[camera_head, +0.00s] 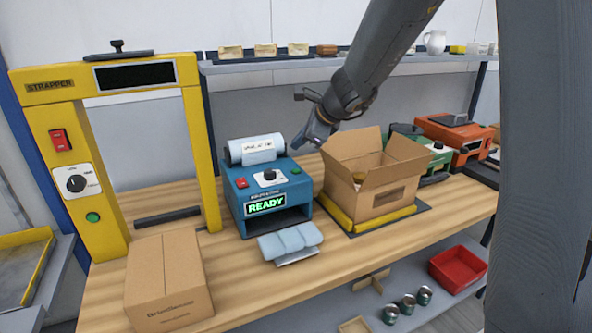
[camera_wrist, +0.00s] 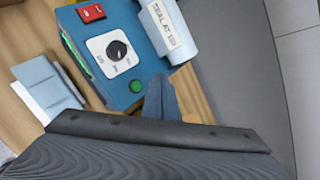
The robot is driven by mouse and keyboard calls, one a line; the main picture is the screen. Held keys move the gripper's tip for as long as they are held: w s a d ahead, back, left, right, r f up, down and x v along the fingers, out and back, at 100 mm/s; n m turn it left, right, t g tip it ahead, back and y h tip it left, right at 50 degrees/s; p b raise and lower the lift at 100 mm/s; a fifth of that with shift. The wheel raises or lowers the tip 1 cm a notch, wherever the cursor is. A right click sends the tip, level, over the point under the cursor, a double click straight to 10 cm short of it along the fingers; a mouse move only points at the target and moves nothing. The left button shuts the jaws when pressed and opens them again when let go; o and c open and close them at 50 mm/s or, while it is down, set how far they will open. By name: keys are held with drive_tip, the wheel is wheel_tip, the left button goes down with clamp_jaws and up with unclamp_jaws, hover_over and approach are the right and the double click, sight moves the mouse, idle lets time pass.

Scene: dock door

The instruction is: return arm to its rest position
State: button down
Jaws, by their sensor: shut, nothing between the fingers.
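My gripper (camera_head: 318,131) hangs in the air in the head view, between the blue machine and the open carton and above them. It is shut and empty. My arm reaches down to it from the top of the picture. In the wrist view, the gripper's fingers (camera_wrist: 161,100) show as a blue-grey shape against the blue machine and the bench. The blue machine (camera_head: 237,196) stands on the bench with a lit READY display, and it also shows in the wrist view (camera_wrist: 140,65).
An open carton (camera_head: 376,201) stands right of the blue machine. A closed carton (camera_head: 167,287) sits at the front left, by the yellow strapper (camera_head: 97,225). Orange machine (camera_head: 455,135) and green machine (camera_head: 437,150) stand at the back right. A shelf (camera_head: 260,66) runs behind.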

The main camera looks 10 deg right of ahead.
drive_tip(key=s+d+f+n+g+h, duration=0.1)
drive_tip(key=s+d+f+n+g, duration=0.1)
drive_tip(key=s+f+n, duration=0.2)
drive_tip(key=s+d+f+n+g+h, duration=0.2)
drive_tip(key=s+f+n, duration=0.3)
drive_tip(key=s+n, duration=0.5)
drive_tip(key=s+d+f+n+g+h, duration=0.1)
drive_tip(key=s+f+n, duration=0.4)
drive_tip(key=s, duration=1.2)
drive_tip(key=shift+s+d+n+g, duration=0.3)
drive_tip(key=shift+d+n+g, duration=0.6)
drive_tip(key=shift+n, duration=0.3)
